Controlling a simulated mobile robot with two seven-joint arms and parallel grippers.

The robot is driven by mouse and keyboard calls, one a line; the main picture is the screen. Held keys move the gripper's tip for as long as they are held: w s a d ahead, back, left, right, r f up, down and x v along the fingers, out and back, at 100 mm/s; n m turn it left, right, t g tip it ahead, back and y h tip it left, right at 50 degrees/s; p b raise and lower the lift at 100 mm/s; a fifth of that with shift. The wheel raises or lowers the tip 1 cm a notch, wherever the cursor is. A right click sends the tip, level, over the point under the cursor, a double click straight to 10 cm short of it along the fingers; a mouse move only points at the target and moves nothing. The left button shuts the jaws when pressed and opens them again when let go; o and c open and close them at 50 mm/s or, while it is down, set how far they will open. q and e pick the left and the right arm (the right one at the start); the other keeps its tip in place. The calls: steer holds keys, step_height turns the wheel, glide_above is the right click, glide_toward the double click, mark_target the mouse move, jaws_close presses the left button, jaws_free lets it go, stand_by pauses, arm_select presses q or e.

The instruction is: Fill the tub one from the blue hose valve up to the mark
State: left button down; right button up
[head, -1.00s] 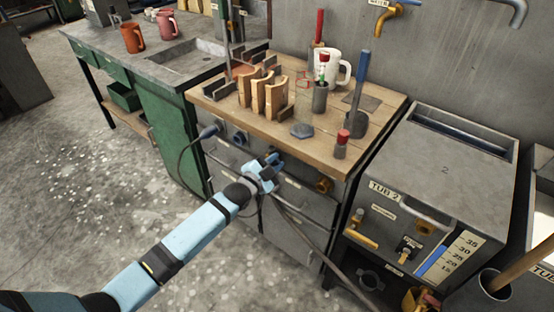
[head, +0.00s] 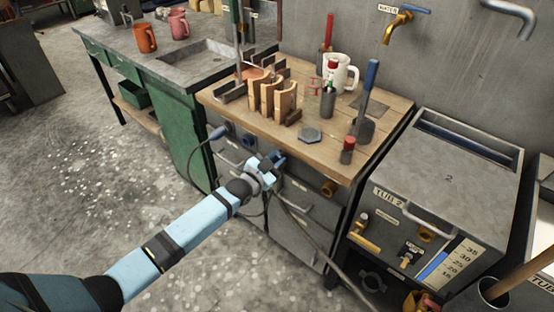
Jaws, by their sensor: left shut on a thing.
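My left gripper (head: 272,164) is in front of the grey drawer cabinet, just below the wooden worktop. It is shut on what looks like the end of a dark hose (head: 312,232), which hangs away to the lower right; the held part is mostly hidden. A blue fitting (head: 248,143) sits on the cabinet front, just above and left of the gripper. A blue-ended plug (head: 217,132) with a dark cable is farther left. Tub 2 (head: 450,180) stands at right, with a level scale (head: 450,265) and blue strip. Another tub (head: 543,282) is cut off at the right edge. My right gripper is not in view.
The wooden worktop (head: 330,150) holds wooden blocks, a white mug (head: 340,72) and upright tools. An orange ring fitting (head: 328,188) is on the cabinet front. A yellow water tap (head: 397,25) is on the wall. The floor at left is clear.

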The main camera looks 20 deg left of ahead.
arm_select(q)
steer(key=c, duration=1)
jaws_free()
steer(key=shift+c, duration=0.2)
steer(key=p+v, duration=0.1)
steer(key=v, duration=1.2)
steer(key=shift+s, duration=0.4)
steer(key=shift+a, duration=0.1)
